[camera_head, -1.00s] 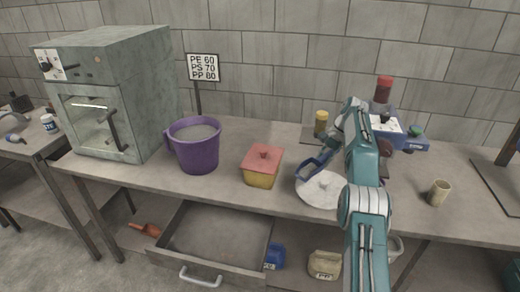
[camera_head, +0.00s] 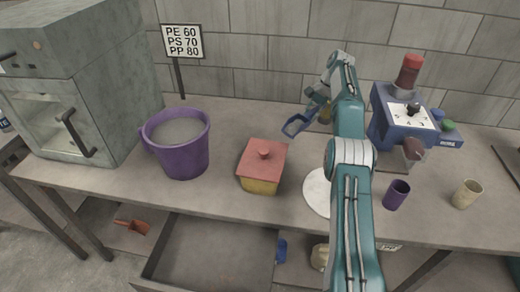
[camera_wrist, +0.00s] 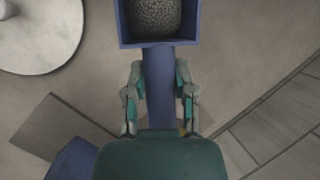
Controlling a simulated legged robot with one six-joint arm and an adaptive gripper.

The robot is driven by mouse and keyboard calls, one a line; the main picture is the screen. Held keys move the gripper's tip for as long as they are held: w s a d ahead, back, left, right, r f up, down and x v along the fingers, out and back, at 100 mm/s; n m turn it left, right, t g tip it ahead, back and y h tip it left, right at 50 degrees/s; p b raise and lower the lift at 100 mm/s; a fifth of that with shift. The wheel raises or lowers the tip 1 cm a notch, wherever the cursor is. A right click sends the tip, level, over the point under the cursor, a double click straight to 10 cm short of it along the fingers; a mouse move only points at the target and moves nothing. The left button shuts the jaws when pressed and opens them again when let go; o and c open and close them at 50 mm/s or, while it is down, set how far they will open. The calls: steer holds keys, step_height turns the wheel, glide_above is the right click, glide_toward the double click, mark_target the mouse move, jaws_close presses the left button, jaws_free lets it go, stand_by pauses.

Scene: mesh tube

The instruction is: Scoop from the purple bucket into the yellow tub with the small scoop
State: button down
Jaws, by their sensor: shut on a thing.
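My gripper (camera_head: 318,95) is shut on the handle of a blue scoop (camera_head: 297,124), held above the back of the bench. In the wrist view the scoop (camera_wrist: 122,30) extends ahead of my gripper (camera_wrist: 160,85), with grey granules (camera_wrist: 155,18) in its bowl. The purple bucket (camera_head: 184,160) stands left on the bench, with a grey fill (camera_head: 178,127) inside. The yellow tub (camera_head: 259,186) stands between bucket and arm, covered by a red lid (camera_head: 262,158) with a knob.
A white disc (camera_head: 316,195) lies right of the tub, partly behind my arm. A blue machine (camera_head: 390,115), purple cup (camera_head: 397,195) and beige cup (camera_head: 466,194) stand right. A grey oven (camera_head: 75,85) stands left. An orange scoop (camera_head: 133,226) lies below the bench, near an open drawer (camera_head: 210,258).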

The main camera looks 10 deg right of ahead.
mark_target(296, 129)
steer(key=shift+w, duration=0.3)
steer(key=shift+s+r, duration=0.1)
steer(key=shift+a+r, duration=0.25)
steer(key=shift+a, duration=0.05)
steer(key=shift+s+a+r+h, duration=0.2)
steer(key=shift+s+a+h, duration=0.15)
steer(key=shift+s+h, duration=0.05)
steer(key=shift+s+a+r+t+h+p, duration=0.15)
steer(key=shift+s+a+r+t+h, duration=0.25)
steer(key=shift+a, duration=0.2)
steer(key=shift+s+a+r+t+h+p, duration=0.2)
steer(key=shift+s+a+r+t+h, duration=0.05)
steer(key=shift+a+r+h, duration=0.3)
steer(key=shift+s+a+r+t+h+p, duration=0.15)
steer(key=shift+s+a+r+t+h, duration=0.25)
steer(key=shift+a, duration=0.25)
steer(key=shift+s+a+r+h, duration=0.1)
steer(key=shift+a+r+h, duration=0.05)
steer(key=shift+a+h, duration=0.15)
steer(key=shift+s+a+r+t+h+p, duration=0.35)
steer(key=shift+s+a+r+h+p, duration=0.1)
steer(key=shift+a+p, duration=0.3)
steer(key=shift+s+a+r+n+t+h, duration=0.15)
steer(key=shift+s+a+r+h, duration=0.1)
steer(key=shift+a, duration=0.15)
steer(key=shift+s+a+r+n+t+h, duration=0.15)
steer(key=shift+a+h, duration=0.1)
steer(key=shift+a, duration=0.15)
